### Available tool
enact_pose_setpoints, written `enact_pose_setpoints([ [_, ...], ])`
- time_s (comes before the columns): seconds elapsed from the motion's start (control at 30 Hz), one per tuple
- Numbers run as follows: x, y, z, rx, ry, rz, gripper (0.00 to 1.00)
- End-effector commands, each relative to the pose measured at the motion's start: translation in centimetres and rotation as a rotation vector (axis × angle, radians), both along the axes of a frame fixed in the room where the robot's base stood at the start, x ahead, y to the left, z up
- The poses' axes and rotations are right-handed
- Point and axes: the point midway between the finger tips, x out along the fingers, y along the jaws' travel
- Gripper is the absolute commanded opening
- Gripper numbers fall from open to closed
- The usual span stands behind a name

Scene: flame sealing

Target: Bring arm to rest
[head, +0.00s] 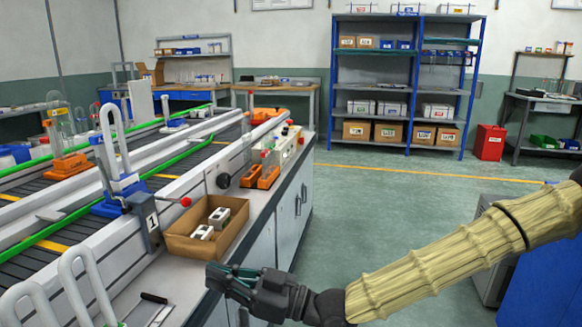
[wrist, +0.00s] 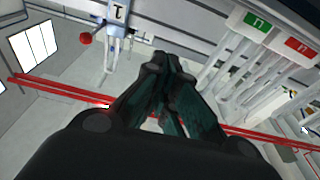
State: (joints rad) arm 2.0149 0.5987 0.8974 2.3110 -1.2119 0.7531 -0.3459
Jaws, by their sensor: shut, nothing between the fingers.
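My gripper (head: 233,278) is in the lower middle of the head view, at the end of my arm, which comes in from the right in a tan ribbed sleeve. Its fingers point left, by the front edge of the grey counter (head: 183,282). In the wrist view the dark fingers (wrist: 168,85) come together at their tips, with nothing between them. The gripper looks apart from the cardboard box (head: 178,246) behind it, which holds small white and grey blocks (head: 210,225).
A conveyor line (head: 75,240) with green rails runs along the left. A tool with a black handle (head: 153,298) lies on the counter. Open floor (head: 385,215) extends to the shelves (head: 405,85).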

Motion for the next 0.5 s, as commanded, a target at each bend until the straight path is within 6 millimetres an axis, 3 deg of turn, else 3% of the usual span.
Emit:
enact_pose_setpoints([
  [0.27, -0.7, 0.1, -7.9, -0.096, 0.219, -0.027, 0.0],
  [0.37, -1.3, -0.3, -12.3, -0.153, 0.337, -0.051, 0.0],
  [0.5, -3.1, -1.7, -20.0, -0.259, 0.542, -0.104, 0.0],
])
